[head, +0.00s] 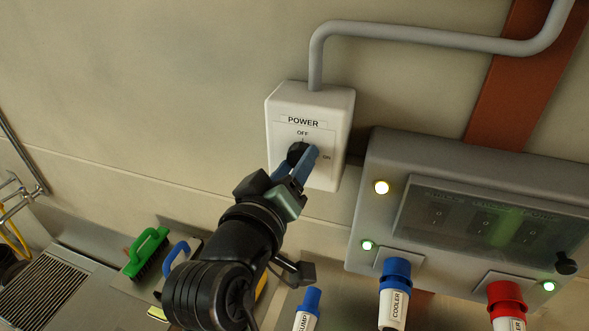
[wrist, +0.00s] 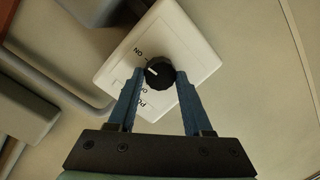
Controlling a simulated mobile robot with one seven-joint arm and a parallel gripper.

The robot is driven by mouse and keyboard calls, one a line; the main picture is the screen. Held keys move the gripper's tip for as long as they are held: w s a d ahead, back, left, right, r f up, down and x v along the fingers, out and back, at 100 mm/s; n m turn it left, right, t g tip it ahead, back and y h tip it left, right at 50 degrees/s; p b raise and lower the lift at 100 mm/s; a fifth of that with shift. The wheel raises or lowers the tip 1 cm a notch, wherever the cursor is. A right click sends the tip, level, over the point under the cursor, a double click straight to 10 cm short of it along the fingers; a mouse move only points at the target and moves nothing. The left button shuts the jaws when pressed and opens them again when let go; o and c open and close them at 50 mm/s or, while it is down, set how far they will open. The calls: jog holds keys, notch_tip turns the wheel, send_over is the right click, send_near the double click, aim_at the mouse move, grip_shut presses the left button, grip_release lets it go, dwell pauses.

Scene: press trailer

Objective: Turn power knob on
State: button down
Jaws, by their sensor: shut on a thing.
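The white power box (head: 340,108) is on the wall, labelled POWER, with OFF above its black round knob (head: 296,152) and ON to the knob's right. My gripper (head: 305,160) has its blue fingers at the knob, partly covering it. In the wrist view the gripper (wrist: 160,82) is shut on the knob (wrist: 160,73), one fingertip on each side. The knob's white pointer mark points left in that view, seemingly between the ON and OFF labels; its exact setting is hard to tell.
A grey panel (head: 376,152) with lit lamps and a dark window is right of the box. Blue COOLER (head: 395,280) and red (head: 506,298) plugs sit below it. A grey pipe (head: 420,42) runs from the box top. A green brush (head: 148,248) lies lower left.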

jog(key=shift+m, duration=0.5)
jog(key=shift+c, duration=1.6)
grip_release()
jog(key=shift+s+a+b, duration=0.2)
jog(key=shift+s+b, duration=0.2)
jog(key=shift+b, duration=0.05)
jog(key=p+v, duration=0.4)
jog(key=v, duration=0.8)
